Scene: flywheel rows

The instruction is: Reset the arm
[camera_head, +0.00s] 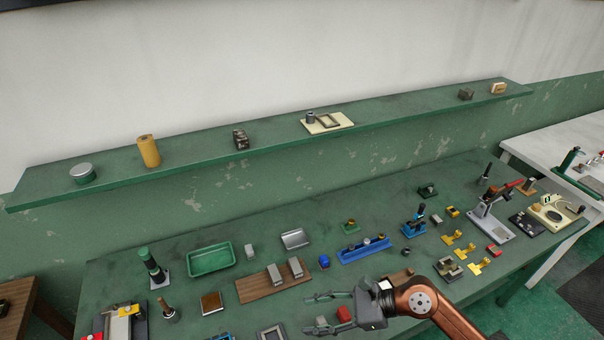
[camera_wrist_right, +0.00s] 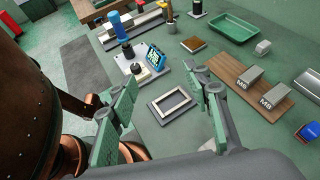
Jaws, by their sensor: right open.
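My right gripper (camera_head: 322,311) reaches over the front of the green workbench (camera_head: 380,225), its arm coming in from the lower right. It is open, and nothing shows between its fingers in the right wrist view (camera_wrist_right: 165,88). Past the fingertips in that view, a grey plate with a light rectangular frame (camera_wrist_right: 174,104) lies flat on the bench. In the head view a red block (camera_head: 344,314) shows close by the fingers; whether it is beneath or beside them I cannot tell. My left gripper is not in view.
A wooden board (camera_head: 244,291) carries two grey blocks, marked M6 and M8 in the wrist view. A green tray (camera_head: 210,271) lies behind it. A blue rack (camera_head: 350,256) and a stand (camera_head: 493,228) are further right. A wall shelf (camera_head: 200,154) runs above the bench.

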